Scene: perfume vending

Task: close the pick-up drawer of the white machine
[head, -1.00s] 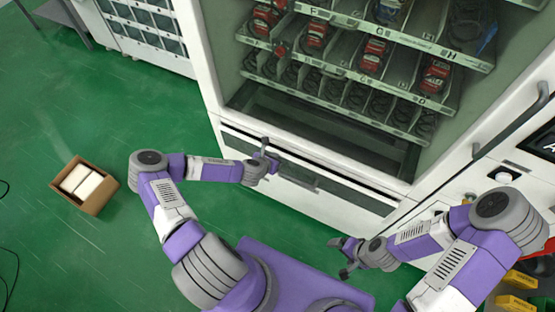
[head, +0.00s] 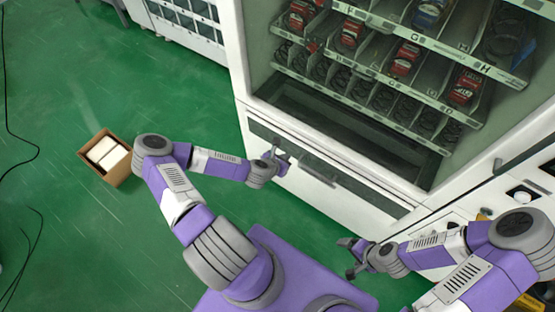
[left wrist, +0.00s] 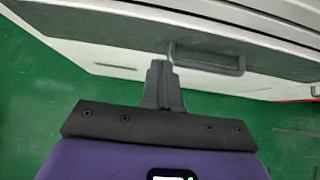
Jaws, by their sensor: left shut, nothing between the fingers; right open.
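The white machine (head: 243,45) stands upright with a glass front. Its pick-up drawer (head: 365,196) is a dark strip low on the front, with a bar handle (head: 318,174). I cannot tell for sure whether the drawer front sits flush. My left gripper (head: 276,160) is shut and empty, at the drawer's left part, left of the handle. In the left wrist view its closed fingers (left wrist: 161,75) point at the dark drawer front, with the handle (left wrist: 207,64) to their right. Contact cannot be told. My right gripper (head: 350,257) is open and empty, low and away from the drawer.
A cardboard box (head: 118,168) with white contents sits on the green floor (head: 60,235) at left. Another white cabinet (head: 185,25) stands behind it. Thin cables lie at the far left. A second machine section with controls (head: 525,192) is at right.

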